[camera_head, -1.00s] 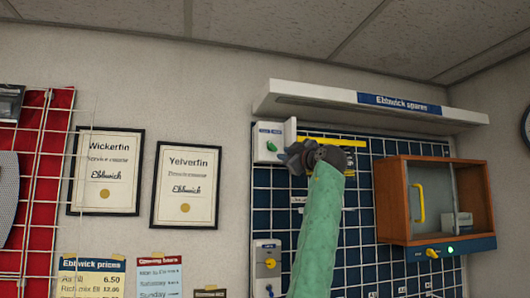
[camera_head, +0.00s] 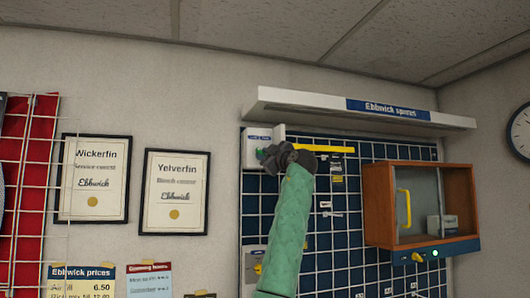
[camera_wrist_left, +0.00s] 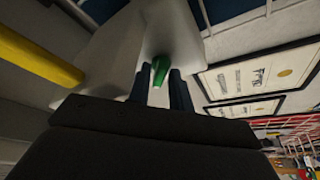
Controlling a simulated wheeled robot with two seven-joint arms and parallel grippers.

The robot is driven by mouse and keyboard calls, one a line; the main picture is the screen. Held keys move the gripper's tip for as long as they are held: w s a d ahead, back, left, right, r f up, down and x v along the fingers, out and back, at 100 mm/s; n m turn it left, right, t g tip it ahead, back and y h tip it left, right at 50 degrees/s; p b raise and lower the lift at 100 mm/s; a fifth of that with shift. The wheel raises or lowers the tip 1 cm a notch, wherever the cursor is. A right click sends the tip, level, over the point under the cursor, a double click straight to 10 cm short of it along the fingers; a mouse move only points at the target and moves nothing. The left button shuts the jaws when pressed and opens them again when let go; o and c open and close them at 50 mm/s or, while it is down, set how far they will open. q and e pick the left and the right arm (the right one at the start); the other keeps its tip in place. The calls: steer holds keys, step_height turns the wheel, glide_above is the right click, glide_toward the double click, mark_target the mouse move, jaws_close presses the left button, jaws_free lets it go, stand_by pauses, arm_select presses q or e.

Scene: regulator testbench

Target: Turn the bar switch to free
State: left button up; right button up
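The bar switch is a white box (camera_head: 251,152) with small blue labels, too small to read, and a green bar knob, at the top left of the blue grid panel. My left gripper (camera_head: 268,158) is right at the box and partly covers the knob in the head view. In the left wrist view the green knob (camera_wrist_left: 160,70) lies between the two dark fingertips (camera_wrist_left: 161,82), which are apart. Whether they touch the knob cannot be told. My right gripper is not in view.
A white shelf (camera_head: 300,105) overhangs the switch. A yellow bar (camera_head: 325,149) runs to its right. A wooden cabinet (camera_head: 378,205) with a yellow handle (camera_head: 404,208) stands out from the panel at right. Framed certificates (camera_head: 173,192) hang at left.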

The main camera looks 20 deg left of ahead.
arm_select(q)
steer(key=shift+w+a+f, duration=0.1)
steer(key=shift+w+a, duration=0.05)
jaws_close()
